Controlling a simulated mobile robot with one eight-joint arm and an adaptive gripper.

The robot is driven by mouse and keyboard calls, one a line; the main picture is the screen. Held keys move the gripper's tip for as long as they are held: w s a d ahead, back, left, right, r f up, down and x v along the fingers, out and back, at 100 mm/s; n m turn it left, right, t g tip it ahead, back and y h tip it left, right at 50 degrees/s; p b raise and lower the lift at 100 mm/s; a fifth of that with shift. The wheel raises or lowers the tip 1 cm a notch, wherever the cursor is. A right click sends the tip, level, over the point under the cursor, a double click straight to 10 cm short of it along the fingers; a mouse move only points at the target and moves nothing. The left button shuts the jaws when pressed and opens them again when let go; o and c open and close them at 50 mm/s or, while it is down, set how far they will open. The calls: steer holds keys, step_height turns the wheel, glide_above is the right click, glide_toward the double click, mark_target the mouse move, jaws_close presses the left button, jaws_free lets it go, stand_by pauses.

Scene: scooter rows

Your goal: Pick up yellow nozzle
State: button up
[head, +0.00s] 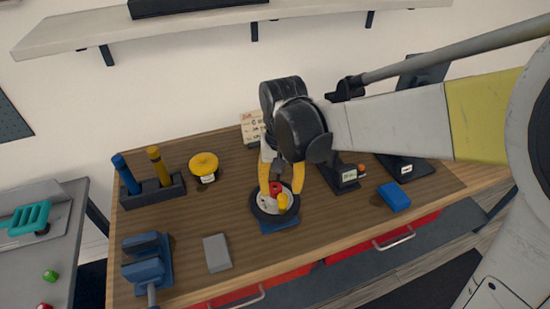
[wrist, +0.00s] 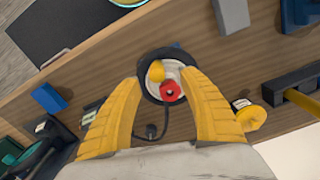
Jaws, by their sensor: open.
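The small yellow nozzle (head: 283,203) stands beside a red nozzle (head: 275,188) on a round pale plate with a dark rim (head: 258,209) near the middle of the bench. In the wrist view the yellow nozzle (wrist: 157,72) and the red one (wrist: 171,91) sit side by side on that round piece. My gripper (head: 280,190) points down over the plate with its yellow fingers spread. In the wrist view the open gripper (wrist: 159,82) has its fingertips on either side of the round piece. I cannot tell whether they touch it. Nothing is held.
A yellow round-topped object (head: 203,163) and a holder with blue and yellow handles (head: 153,191) stand left. A grey block (head: 217,253) and blue vise (head: 147,259) are at front left. A blue block (head: 394,196) and dark stands are right.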

mark_target(282, 203)
steer(key=f+b, duration=0.1)
steer(key=f, duration=0.4)
steer(key=f+b, duration=0.1)
steer(key=f, duration=0.1)
steer(key=shift+w+d+f+b, duration=0.2)
steer(key=shift+d+b, duration=0.1)
steer(key=shift+b, duration=0.05)
steer(key=shift+r, duration=0.1)
jaws_close()
